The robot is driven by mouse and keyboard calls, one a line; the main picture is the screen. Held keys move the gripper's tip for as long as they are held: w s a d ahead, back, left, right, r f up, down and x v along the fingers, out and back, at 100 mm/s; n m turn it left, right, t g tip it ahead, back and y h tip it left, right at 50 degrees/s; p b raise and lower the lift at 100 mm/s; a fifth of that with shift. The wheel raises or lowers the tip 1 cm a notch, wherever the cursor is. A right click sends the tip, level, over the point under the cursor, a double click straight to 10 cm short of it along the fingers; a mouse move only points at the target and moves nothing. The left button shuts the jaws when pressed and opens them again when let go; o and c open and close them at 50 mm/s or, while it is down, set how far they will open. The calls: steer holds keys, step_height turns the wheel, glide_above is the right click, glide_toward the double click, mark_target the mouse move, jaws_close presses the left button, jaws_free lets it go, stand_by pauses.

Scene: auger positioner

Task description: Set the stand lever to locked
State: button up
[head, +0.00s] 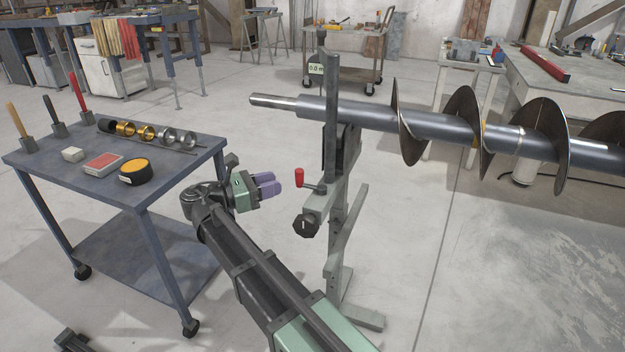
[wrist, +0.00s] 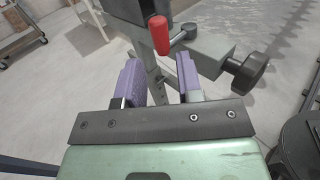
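The stand lever has a red handle (head: 299,178) on a short metal arm, on the green-grey stand (head: 337,230) under the auger shaft. In the head view, my gripper (head: 270,184) is to the left of the red handle, with a gap between them. In the wrist view, the red handle (wrist: 158,35) stands upright ahead of my gripper (wrist: 156,82), between the lines of its purple fingers. The fingers are apart with nothing between them. Any lock marking is too small to make out.
A black knob (head: 305,226) sits just below the lever, and it also shows in the wrist view (wrist: 248,73). The auger (head: 440,125) runs to the right above. A blue-grey cart (head: 180,170) with rings, brushes and tins stands left of my arm. Open floor lies right of the stand.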

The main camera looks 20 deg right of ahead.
steer(key=w+d, duration=0.1)
steer(key=d, duration=0.8)
steer(key=shift+w+d, duration=0.35)
steer(key=shift+w, duration=0.05)
jaws_close()
